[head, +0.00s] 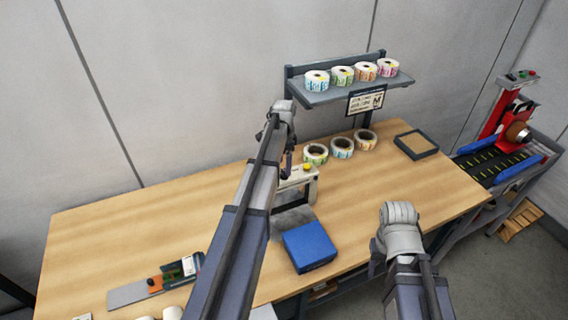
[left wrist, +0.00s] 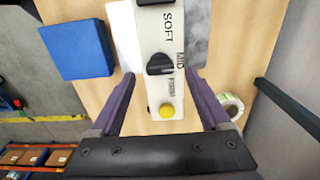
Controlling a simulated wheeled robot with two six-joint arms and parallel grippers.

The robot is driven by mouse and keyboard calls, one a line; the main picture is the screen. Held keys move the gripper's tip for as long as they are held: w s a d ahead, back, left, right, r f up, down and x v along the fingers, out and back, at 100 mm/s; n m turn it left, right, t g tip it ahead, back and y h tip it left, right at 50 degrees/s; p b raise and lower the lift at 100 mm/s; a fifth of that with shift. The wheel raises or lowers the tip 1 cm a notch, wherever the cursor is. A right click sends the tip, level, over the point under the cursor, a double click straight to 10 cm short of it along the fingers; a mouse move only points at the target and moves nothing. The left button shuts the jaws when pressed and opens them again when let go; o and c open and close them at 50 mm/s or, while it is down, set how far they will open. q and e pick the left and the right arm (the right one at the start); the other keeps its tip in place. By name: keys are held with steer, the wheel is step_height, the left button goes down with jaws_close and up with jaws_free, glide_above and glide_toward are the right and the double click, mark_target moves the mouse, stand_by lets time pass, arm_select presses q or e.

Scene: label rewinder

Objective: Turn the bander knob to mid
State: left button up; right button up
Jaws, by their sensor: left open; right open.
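The bander (head: 301,178) is a pale, arch-like unit on the bench, partly hidden behind my left arm in the head view. In the left wrist view its top panel (left wrist: 154,28) carries the labels SOFT, MID and FIRM. The black bander knob (left wrist: 160,64) sits beside MID; I cannot tell surely which label it points to. A yellow button (left wrist: 166,112) is at the FIRM end. My left gripper (left wrist: 161,76) is open, one finger on each side of the panel, apart from the knob. My right gripper (head: 376,266) is mostly hidden by its wrist, at the bench's front edge.
A blue box (head: 309,247) stands in front of the bander. Several label rolls (head: 341,148) stand behind it and on a raised shelf (head: 330,92). A dark tray (head: 416,145) lies at the back right. The bench's left part is mostly clear.

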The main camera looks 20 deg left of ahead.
mark_target(284, 171)
arm_select(q)
step_height(284, 171, up, 5)
steer(key=p, duration=0.4)
steer(key=s+d+f+n+b, duration=0.1)
steer(key=s+d+f+b, duration=0.4)
steer(key=s+d, duration=0.3)
steer(key=s+d+f+n+b, duration=0.2)
steer(key=s+d+f+b, duration=0.4)
steer(key=s+d, duration=0.3)
steer(key=s+d+f+n+y+b, duration=0.1)
steer(key=s+d+f+b, duration=0.4)
steer(key=s+d, duration=0.4)
steer(key=shift+s+d+f+n+b, duration=0.3)
steer(key=shift+d+f+b, duration=0.1)
steer(key=shift+d, duration=0.65)
